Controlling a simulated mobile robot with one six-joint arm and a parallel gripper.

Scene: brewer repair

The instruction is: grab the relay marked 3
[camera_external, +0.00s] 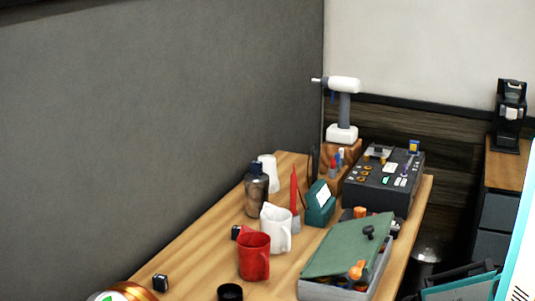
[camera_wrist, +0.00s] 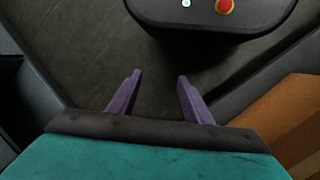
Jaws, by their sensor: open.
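My gripper (camera_wrist: 159,84) shows in the wrist view as two purple fingers, apart, with nothing between them. It points down over the dark floor, away from the table top. No marking 3 can be read in either view, so I cannot tell which thing is the relay. In the external view, a small dark block (camera_external: 160,283) lies on the near left of the wooden table (camera_external: 200,262). Another small dark block (camera_external: 235,232) is partly hidden behind the red mug. A small blue and yellow piece (camera_external: 414,146) stands at the back of the black panel box (camera_external: 382,182).
A red mug (camera_external: 254,257), white pitcher (camera_external: 276,230), dark bottle (camera_external: 256,190) and teal device (camera_external: 320,204) crowd the table's middle. A grey toolbox (camera_external: 340,291) with a tilted green lid (camera_external: 345,245) stands at the front right. A grey wall runs along the left.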

